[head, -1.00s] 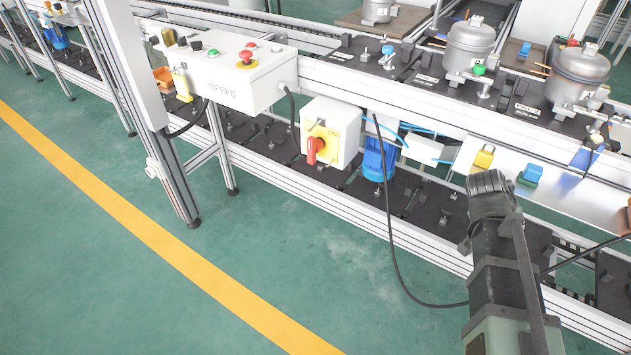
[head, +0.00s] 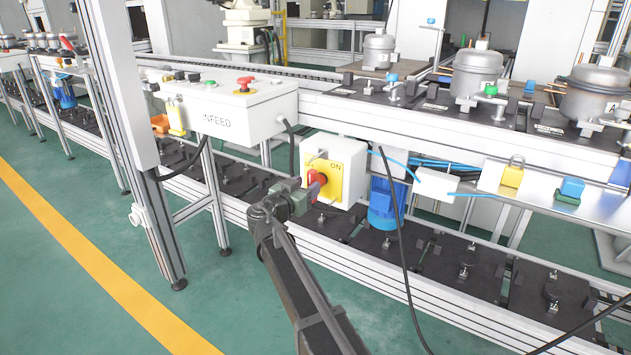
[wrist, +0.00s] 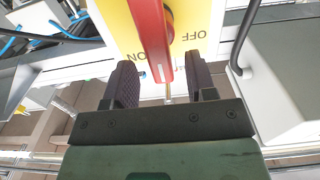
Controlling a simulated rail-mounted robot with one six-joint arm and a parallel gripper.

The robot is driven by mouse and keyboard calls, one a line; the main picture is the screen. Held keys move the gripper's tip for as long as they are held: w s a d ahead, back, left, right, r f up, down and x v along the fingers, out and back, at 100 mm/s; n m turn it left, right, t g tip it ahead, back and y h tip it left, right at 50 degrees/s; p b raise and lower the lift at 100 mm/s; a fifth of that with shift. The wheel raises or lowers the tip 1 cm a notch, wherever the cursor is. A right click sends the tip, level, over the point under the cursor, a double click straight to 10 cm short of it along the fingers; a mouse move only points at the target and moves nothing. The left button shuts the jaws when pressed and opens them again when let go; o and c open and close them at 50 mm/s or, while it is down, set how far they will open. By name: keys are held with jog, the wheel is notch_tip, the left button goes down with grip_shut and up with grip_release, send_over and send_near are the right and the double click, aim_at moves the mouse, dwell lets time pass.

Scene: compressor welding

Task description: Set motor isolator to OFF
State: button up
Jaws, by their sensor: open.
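The motor isolator is a white box (head: 347,155) with a yellow plate (head: 334,185) marked ON and a red handle (head: 312,177), below the conveyor's upper deck. In the wrist view the yellow plate (wrist: 207,20) shows upside-down OFF and ON lettering, and the red handle (wrist: 150,35) runs down the picture with its end near ON. My gripper (head: 306,189) is at the front of the isolator. In the wrist view my gripper (wrist: 162,88) is open, with the handle's end appearing between its two dark fingers and gaps on both sides. I cannot tell whether they touch.
A white INFEED control box (head: 225,118) with a red emergency button stands up and left. A blue motor (head: 382,205) sits right of the isolator. A black cable (head: 402,250) hangs in front of the line.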

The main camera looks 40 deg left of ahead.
aim_at(308, 183)
jog(key=w, duration=0.5)
jog(key=shift+a, duration=0.2)
jog(key=c, duration=0.6)
jog(key=shift+c, duration=0.2)
jog(key=shift+n, duration=0.4)
jog(key=n, duration=0.3)
jog(key=shift+a+f+n, duration=0.1)
jog(key=shift+a+n, duration=0.2)
jog(key=n, duration=0.4)
jog(key=shift+a+f+n, duration=0.15)
jog(key=shift+a+n, duration=0.05)
jog(key=shift+n, duration=0.1)
jog(key=n, duration=0.3)
jog(key=n+b, duration=0.1)
jog(key=shift+a+f, duration=0.15)
jog(key=shift+f, duration=0.1)
jog(key=shift+s+f+n, duration=0.1)
jog(key=shift+f+n, duration=0.05)
jog(key=shift+n, duration=1.1)
jog(key=shift+f+n, duration=0.1)
jog(key=shift+n, duration=1.15)
